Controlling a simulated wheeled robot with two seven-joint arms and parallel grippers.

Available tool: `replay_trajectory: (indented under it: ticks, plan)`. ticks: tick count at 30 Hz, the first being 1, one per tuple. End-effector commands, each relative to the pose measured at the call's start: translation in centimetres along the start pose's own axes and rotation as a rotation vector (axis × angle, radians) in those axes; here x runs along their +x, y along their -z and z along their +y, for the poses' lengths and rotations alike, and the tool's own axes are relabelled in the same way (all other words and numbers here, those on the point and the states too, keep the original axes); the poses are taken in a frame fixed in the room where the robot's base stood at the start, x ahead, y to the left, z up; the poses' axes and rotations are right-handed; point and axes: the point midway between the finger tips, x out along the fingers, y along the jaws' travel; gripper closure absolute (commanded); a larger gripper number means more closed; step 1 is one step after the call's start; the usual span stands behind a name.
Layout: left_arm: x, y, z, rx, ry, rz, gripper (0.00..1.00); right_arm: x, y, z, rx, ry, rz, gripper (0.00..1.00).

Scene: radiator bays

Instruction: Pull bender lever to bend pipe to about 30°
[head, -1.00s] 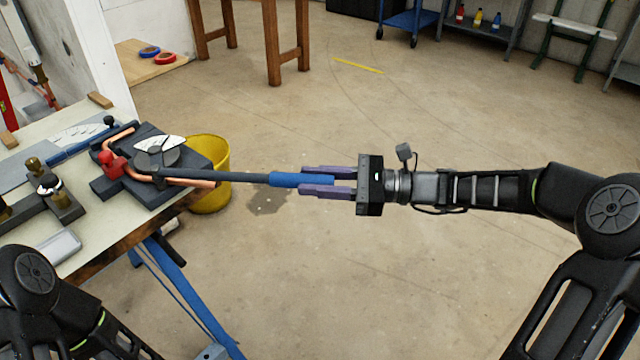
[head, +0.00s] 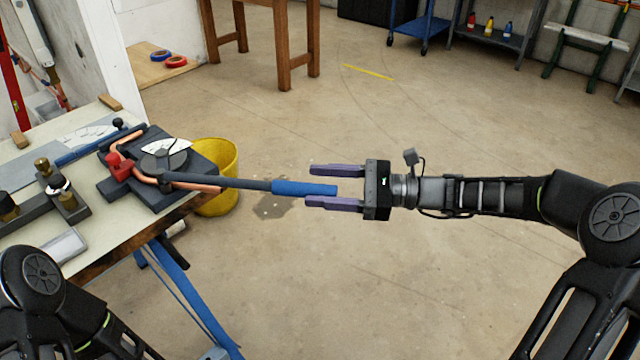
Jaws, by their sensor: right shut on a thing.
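The pipe bender (head: 150,190) is a dark block on the bench at the left, with a red part (head: 119,165) and a pale dial (head: 167,146). A copper pipe (head: 143,143) runs through it with a bent course. The long dark lever (head: 230,182) points right past the bench edge and ends in a blue grip (head: 300,188). A strip of floor shows between the upper finger and the grip. My left gripper is out of view.
A yellow bucket (head: 218,170) stands on the floor behind the lever. Small brass-topped fittings (head: 63,192) and a grey tray (head: 63,244) are on the bench (head: 120,228). The floor under and right of the lever is clear. A wooden table (head: 293,45) stands farther back.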

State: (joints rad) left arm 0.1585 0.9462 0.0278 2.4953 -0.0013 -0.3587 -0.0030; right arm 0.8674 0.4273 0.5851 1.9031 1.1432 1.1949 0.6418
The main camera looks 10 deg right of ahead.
Motion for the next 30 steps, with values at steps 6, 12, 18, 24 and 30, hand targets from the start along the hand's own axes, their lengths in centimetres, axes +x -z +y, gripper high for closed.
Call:
replay_trajectory:
  ticks: [6, 12, 18, 24, 30]
  plan:
    - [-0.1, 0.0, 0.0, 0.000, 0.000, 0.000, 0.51, -3.2, 0.0, -0.3, -0.002, 0.011, 0.004, 0.51]
    - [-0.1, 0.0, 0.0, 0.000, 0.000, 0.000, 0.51, -6.4, 0.0, -0.2, -0.002, 0.009, 0.004, 0.51]
    - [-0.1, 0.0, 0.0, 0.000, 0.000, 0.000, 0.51, -7.5, -0.1, -0.1, -0.001, 0.006, 0.001, 0.51]
    - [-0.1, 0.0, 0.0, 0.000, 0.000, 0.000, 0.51, -7.4, -0.1, 0.0, -0.001, 0.002, 0.000, 0.51]
    - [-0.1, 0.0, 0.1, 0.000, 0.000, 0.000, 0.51, -7.0, 0.5, -0.3, -0.007, 0.015, 0.027, 0.68]
